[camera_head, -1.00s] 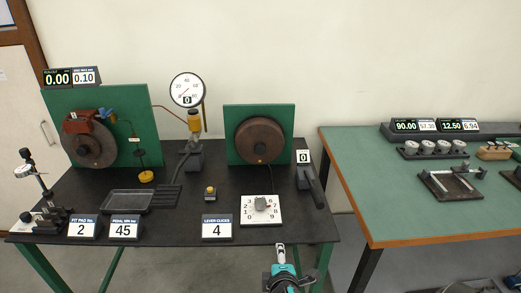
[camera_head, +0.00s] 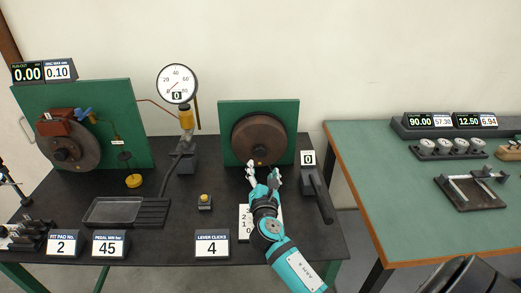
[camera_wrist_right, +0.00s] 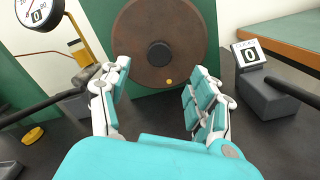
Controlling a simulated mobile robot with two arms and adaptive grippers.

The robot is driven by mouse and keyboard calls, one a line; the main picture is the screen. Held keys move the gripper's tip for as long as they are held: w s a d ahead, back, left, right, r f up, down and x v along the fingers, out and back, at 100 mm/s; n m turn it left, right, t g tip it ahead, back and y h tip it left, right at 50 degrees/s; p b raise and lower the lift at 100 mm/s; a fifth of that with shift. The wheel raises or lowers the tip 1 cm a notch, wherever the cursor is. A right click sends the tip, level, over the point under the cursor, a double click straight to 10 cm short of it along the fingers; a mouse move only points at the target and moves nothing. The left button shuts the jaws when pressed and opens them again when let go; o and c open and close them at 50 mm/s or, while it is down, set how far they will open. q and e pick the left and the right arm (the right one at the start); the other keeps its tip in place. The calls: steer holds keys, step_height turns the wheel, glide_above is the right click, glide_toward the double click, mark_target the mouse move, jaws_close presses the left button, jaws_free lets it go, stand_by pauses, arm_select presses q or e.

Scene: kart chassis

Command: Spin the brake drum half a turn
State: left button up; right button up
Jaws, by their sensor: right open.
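The brake drum (camera_head: 259,138) is a brown disc with a dark hub, mounted on a green upright board (camera_head: 226,113) at the back of the black bench. In the right wrist view the drum (camera_wrist_right: 158,22) fills the upper middle, with a small yellow dot (camera_wrist_right: 168,81) near its lower rim. My right gripper (camera_head: 263,168) is in front of the drum's lower part. In the right wrist view its two fingers (camera_wrist_right: 155,88) are spread apart, with nothing between them, and the drum lies beyond the tips. My left gripper is not in view.
A lever (camera_head: 317,190) with a "0" sign stands right of the drum. A number board (camera_head: 244,222) is partly hidden under my right arm. A yellow-topped button (camera_head: 205,201) and "LEVER CLICKS 4" sign (camera_head: 212,243) are to the left. A green table (camera_head: 380,190) stands at right.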

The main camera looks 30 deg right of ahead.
mark_target(261, 153)
steer(key=x, duration=0.7)
steer(key=shift+w, duration=0.2)
steer(key=shift+x, duration=1.2)
steer(key=shift+w+d, duration=0.25)
steer(key=shift+w, duration=0.1)
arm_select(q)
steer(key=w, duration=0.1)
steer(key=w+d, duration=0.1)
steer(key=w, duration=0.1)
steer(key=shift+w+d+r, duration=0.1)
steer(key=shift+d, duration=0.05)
arm_select(e)
jaws_close()
